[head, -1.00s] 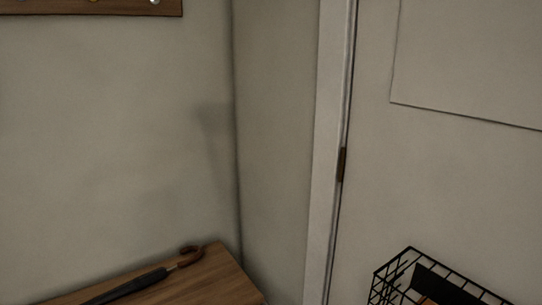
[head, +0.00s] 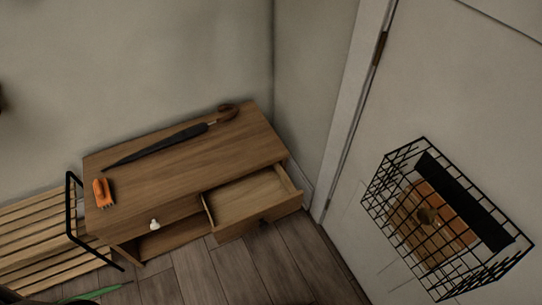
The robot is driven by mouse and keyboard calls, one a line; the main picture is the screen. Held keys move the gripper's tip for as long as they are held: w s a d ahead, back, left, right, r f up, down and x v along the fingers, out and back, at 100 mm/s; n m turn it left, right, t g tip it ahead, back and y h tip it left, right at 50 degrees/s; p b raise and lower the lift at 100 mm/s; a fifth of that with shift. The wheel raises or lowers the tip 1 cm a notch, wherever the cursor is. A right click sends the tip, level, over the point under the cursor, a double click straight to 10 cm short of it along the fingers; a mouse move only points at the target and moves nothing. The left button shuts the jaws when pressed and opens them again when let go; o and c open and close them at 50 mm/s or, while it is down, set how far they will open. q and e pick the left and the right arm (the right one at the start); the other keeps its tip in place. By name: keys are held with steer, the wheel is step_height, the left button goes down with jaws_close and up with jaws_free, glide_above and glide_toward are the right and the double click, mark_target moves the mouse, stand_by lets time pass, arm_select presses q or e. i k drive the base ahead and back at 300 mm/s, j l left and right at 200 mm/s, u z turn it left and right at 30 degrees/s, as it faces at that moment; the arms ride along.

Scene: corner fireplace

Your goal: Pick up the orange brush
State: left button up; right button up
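The orange brush (head: 102,192) lies on the left end of the wooden cabinet's top (head: 200,160), in the head view. Its orange body points away from me and its short bristles or tines face the front edge. It lies close to the cabinet's left edge, apart from the umbrella. Neither of my grippers shows in the head view, and nothing is touching the brush.
A closed dark umbrella (head: 178,139) lies along the cabinet top. An open drawer (head: 248,200) juts out at the cabinet's front right. A slatted bench (head: 42,232) stands at left. A black wire basket (head: 440,215) is at right by the door. Wooden floor (head: 255,265) lies in front.

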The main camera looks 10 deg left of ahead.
mark_target(103, 195)
steer(key=u, duration=1.8)
